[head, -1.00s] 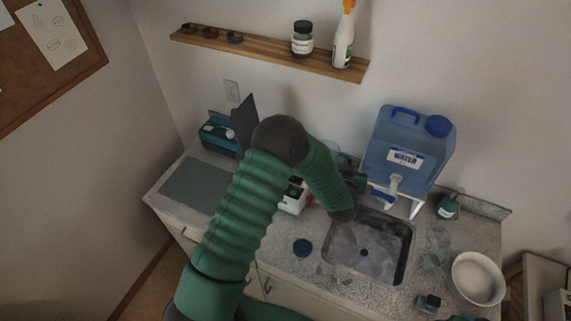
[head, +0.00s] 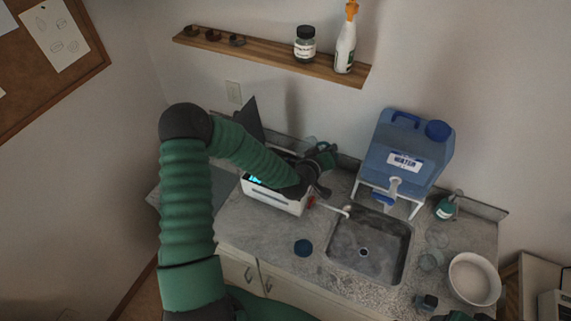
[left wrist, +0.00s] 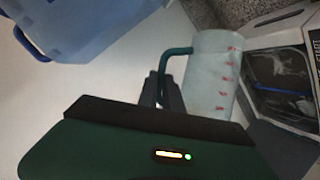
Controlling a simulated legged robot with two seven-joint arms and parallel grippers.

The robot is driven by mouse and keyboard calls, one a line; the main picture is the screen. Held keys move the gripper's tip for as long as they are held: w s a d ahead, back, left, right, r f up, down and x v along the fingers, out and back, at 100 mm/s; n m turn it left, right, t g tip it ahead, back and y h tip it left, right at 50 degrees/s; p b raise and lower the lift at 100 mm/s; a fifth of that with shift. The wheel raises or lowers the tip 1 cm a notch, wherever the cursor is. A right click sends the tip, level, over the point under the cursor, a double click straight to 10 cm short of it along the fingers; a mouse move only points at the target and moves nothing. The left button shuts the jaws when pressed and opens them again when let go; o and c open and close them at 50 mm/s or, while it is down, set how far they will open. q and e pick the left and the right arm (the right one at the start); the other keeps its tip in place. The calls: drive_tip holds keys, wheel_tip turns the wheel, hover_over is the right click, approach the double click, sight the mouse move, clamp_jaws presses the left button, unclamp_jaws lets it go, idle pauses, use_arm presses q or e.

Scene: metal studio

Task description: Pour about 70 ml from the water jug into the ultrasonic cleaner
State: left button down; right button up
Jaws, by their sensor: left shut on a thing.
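The water jug is a pale measuring jug (left wrist: 212,75) with red marks and a green handle, seen in the left wrist view. My left gripper (left wrist: 166,88) is shut on its handle. In the head view my left gripper (head: 322,163) is at the back of the counter, at the right rear of the ultrasonic cleaner; the arm and gripper mostly hide the jug there. The ultrasonic cleaner (head: 273,203) is white with a lit blue display, its lid raised. Its open basin (left wrist: 282,78) shows right beside the jug. The water level and jug tilt are unclear.
A blue water container (head: 408,150) with a tap stands on a white stand behind the sink (head: 368,250).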

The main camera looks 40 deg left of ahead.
use_arm(q)
drive_tip(key=shift+s+a+f+n, duration=0.15)
drive_tip(key=shift+a+n, duration=0.15)
drive_tip(key=shift+a, duration=0.25)
drive_tip(key=shift+a+f+t+b, duration=0.1)
drive_tip(key=shift+a+t+b, duration=0.2)
drive_tip(key=shift+b, duration=0.05)
drive_tip(key=shift+s+a+f+n+h+b, duration=0.1)
drive_tip(key=shift+a+f+n+h+b, duration=0.2)
drive_tip(key=shift+f+n+b, duration=0.15)
drive_tip(key=shift+f+b, duration=0.1)
drive_tip(key=shift+b, duration=0.2)
drive_tip(key=shift+n+h, duration=0.4)
drive_tip(key=shift+n, duration=0.05)
drive_tip(key=shift+s+a+r+n+t+b, duration=0.2)
drive_tip(key=shift+s+a+n+t+b, duration=0.1)
drive_tip(key=shift+b, duration=0.3)
drive_tip(key=shift+a, duration=0.3)
drive_tip(key=shift+a+f, duration=0.1)
drive_tip(key=shift+a, duration=0.15)
use_arm(e)
drive_tip(key=f, duration=0.4)
drive_tip(key=shift+a+f, duration=0.1)
drive_tip(key=shift+a, duration=0.3)
